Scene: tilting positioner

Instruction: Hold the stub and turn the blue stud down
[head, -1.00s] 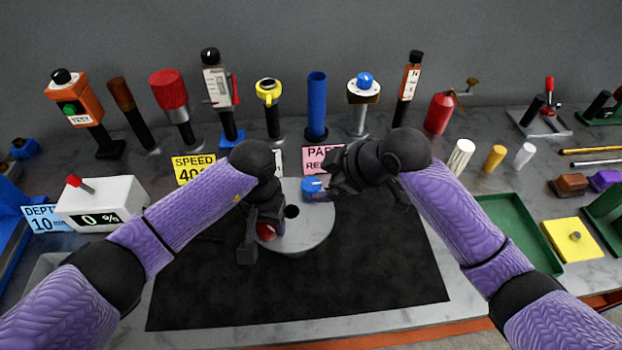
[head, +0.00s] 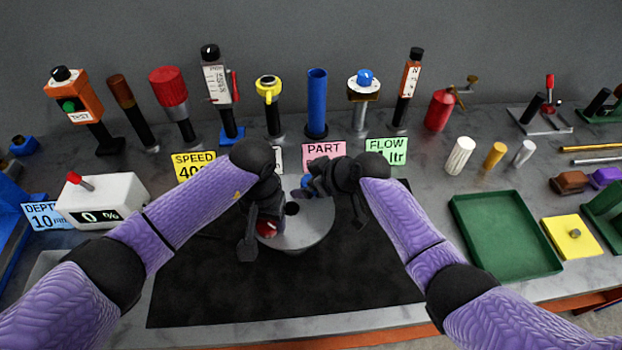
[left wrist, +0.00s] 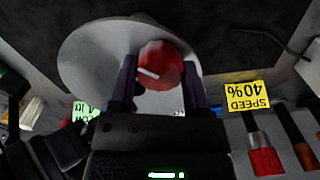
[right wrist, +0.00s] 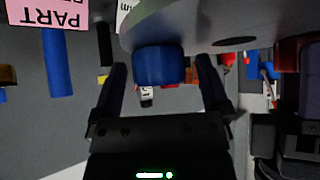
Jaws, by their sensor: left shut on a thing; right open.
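The grey round plate (head: 312,236) of the positioner stands tilted on the black mat. A red stub with a white line (left wrist: 160,66) sits on the plate, and my left gripper (left wrist: 160,85) is shut on it. In the head view the stub (head: 267,229) is partly hidden by my left gripper (head: 258,232). The blue stud (right wrist: 160,66) sticks out from the plate's far side. My right gripper (right wrist: 165,85) is open, with its fingertips on either side of the stud and a visible gap. In the head view my right gripper (head: 318,183) mostly covers the stud (head: 306,184).
A row of upright tools and signs, with the PART sign (head: 323,150) in the middle, stands behind the plate. A white box with a red lever (head: 103,203) is at left. A green tray (head: 505,235) is at right. The black mat (head: 230,290) is clear in front.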

